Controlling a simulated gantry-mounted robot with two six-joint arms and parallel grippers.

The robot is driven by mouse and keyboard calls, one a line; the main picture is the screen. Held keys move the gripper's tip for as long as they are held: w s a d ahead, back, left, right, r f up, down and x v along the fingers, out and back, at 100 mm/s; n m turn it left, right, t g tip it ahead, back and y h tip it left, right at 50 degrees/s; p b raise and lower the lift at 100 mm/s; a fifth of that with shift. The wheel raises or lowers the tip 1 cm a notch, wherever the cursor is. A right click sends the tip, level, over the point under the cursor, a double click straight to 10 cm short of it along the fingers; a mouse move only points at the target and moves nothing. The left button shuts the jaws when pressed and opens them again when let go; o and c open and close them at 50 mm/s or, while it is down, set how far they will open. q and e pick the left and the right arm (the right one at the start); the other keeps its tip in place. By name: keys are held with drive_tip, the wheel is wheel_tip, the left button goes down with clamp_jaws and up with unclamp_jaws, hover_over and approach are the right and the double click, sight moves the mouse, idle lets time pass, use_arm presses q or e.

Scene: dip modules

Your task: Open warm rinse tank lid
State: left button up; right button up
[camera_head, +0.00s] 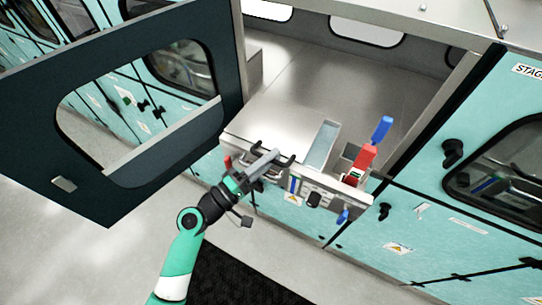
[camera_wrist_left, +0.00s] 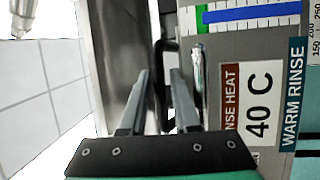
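The warm rinse tank's front panel shows in the left wrist view with a WARM RINSE label (camera_wrist_left: 293,92) and a 40 C plate (camera_wrist_left: 262,105). A flat steel surface (camera_head: 262,124), apparently the tank lid, lies level behind that panel in the head view. A dark bar handle (camera_wrist_left: 161,52) stands at its front edge. My left gripper (camera_head: 274,156) is at this handle; in the left wrist view its two fingers (camera_wrist_left: 160,74) are apart, with the handle showing between and beyond them. Contact with the handle cannot be told. My right gripper is in neither view.
A dark door (camera_head: 120,62) with a window stands swung open at the left. Right of the handle are an upright grey plate (camera_head: 323,146), a red lever (camera_head: 364,158) and a blue lever (camera_head: 382,129). The bay's steel floor (camera_head: 350,95) behind is clear.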

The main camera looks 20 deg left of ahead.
use_arm(q)
drive_tip(key=shift+w+d, duration=0.1)
drive_tip(key=shift+w, duration=0.05)
clamp_jaws()
idle(1.4)
